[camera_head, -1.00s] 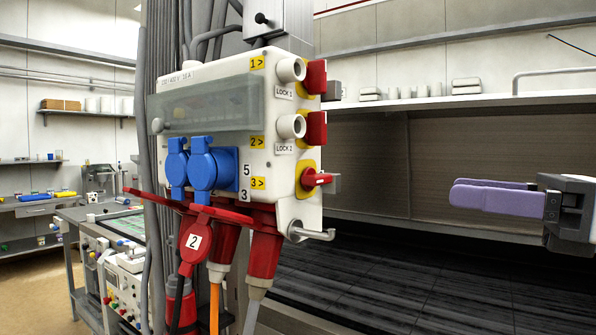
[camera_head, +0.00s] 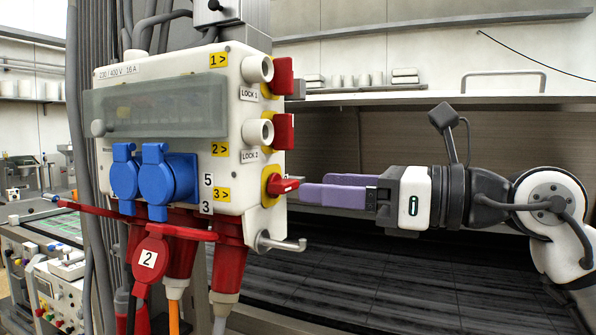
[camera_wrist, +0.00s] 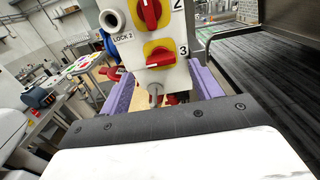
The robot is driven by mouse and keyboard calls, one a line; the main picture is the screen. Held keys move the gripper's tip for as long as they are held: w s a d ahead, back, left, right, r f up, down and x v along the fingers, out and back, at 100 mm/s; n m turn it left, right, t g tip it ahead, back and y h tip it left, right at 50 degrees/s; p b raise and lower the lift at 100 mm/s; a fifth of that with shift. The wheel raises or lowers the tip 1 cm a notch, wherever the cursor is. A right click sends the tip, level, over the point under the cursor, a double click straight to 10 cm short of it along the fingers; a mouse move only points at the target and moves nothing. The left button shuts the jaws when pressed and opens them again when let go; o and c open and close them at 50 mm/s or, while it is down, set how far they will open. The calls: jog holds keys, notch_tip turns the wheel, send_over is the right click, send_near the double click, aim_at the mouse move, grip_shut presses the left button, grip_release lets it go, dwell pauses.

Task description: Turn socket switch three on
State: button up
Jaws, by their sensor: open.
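Socket switch three (camera_head: 281,185) is a red rotary knob on a yellow plate, low on the right side of the white socket box (camera_head: 228,120), by the yellow label "3 >" (camera_head: 221,194). In the wrist view the red knob (camera_wrist: 160,57) lies across its yellow plate, beside the number 3. My gripper (camera_head: 308,192) is open, with purple fingers pointing left at the knob. In the head view the fingertips are close to the knob; contact cannot be told. In the wrist view the fingers lie either side below the box, and the knob shows beyond them.
Switch two (camera_head: 283,131) and switch one (camera_head: 283,77) sit above, beside grey lock cylinders. A metal hook (camera_head: 285,244) sticks out below switch three. Blue sockets (camera_head: 170,180) and red plugs (camera_head: 150,255) with cables crowd the box's front. A dark bench (camera_head: 400,285) lies behind.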

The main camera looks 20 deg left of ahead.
aim_at(293, 185)
jog(key=a+p, duration=0.1)
jog(key=a, duration=0.4)
jog(key=shift+w, duration=0.1)
jog(key=shift+d, duration=0.1)
jog(key=c, duration=1)
